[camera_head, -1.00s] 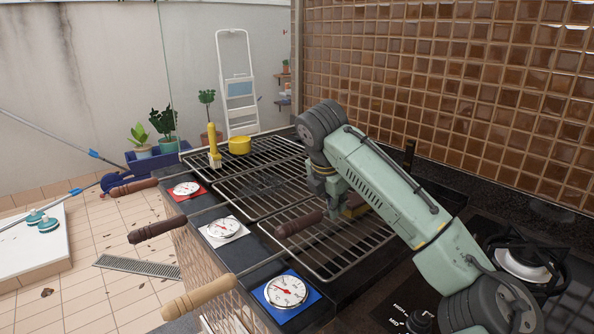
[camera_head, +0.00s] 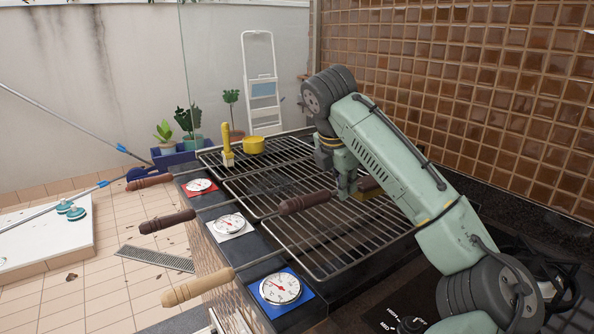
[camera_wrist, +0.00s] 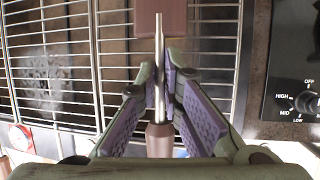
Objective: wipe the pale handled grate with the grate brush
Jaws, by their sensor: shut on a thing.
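The pale handled grate is the nearest one, with a light wooden handle (camera_head: 198,287) pointing left and dark wire bars (camera_head: 335,250). The grate brush has a brown handle (camera_head: 305,202) and a brown head with yellow bristles (camera_head: 366,193), partly hidden by my arm. My gripper (camera_head: 345,192) is shut on the brush's thin metal shaft. In the wrist view the shaft (camera_wrist: 159,60) runs between my fingers (camera_wrist: 159,85), with the brown head (camera_wrist: 161,18) at the top. The brush is over the grate's far part; bristle contact cannot be told.
Two dark-handled grates (camera_head: 265,180) lie farther back. A yellow-handled brush (camera_head: 227,148) and a yellow pot (camera_head: 253,145) stand there. Dials on red, white and blue (camera_head: 280,288) squares line the front ledge. A tiled wall (camera_head: 450,90) rises behind; a control knob (camera_head: 411,325) is at right.

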